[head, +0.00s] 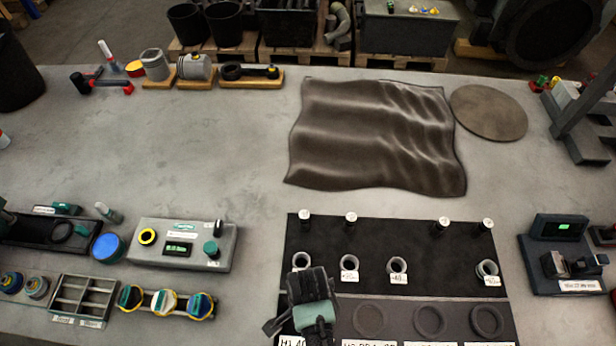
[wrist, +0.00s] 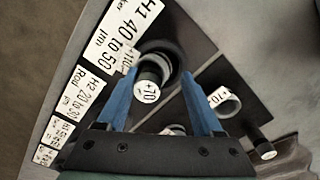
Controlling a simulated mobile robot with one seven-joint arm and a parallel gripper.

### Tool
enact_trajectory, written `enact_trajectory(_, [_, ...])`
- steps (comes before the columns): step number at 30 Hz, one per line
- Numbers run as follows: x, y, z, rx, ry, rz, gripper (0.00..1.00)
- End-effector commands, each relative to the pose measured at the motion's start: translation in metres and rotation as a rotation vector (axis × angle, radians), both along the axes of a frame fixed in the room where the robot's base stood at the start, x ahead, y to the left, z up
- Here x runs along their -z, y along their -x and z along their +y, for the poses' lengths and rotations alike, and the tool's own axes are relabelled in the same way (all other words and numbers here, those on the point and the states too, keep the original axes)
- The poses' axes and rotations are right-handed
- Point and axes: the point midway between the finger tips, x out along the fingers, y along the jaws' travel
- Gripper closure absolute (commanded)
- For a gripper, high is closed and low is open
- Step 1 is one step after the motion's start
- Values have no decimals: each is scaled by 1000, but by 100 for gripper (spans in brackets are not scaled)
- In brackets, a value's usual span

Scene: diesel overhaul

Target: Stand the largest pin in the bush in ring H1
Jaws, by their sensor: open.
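In the wrist view my gripper (wrist: 159,72) is open, with its two blue fingers on either side of a dark pin (wrist: 148,90). The pin has a white marked top; its marking is hard to read. It appears upright in the bush in the dark ring H1 (wrist: 164,62); the fingers hide part of the ring, and how deep the pin sits cannot be told. The H1 label (wrist: 128,28) lies beside it. In the head view my arm covers H1. Several other pins (head: 351,217) stand in the back row of the black mat.
Several loose bushes (head: 397,266) with white tags stand in the mat's middle row. Other rings (head: 430,320) lie to the right of H1. A gauge unit (head: 560,228) stands right of the mat, a grey control box (head: 205,235) left. A brown cloth (head: 375,140) lies behind.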

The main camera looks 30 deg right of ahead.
Motion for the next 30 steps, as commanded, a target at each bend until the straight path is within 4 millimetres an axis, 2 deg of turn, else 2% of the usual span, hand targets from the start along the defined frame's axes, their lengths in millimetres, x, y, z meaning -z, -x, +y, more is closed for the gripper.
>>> enact_trajectory(5, [4, 5, 1, 1, -3, 11, 31])
enact_trajectory(10, [-9, 3, 1, 1, -2, 8, 31])
enact_trajectory(14, [-32, 2, 0, 1, 0, 1, 31])
enact_trajectory(24, [-103, 1, 0, 0, 2, -4, 31])
enact_trajectory(30, [-125, 1, 0, 0, 1, -2, 31])
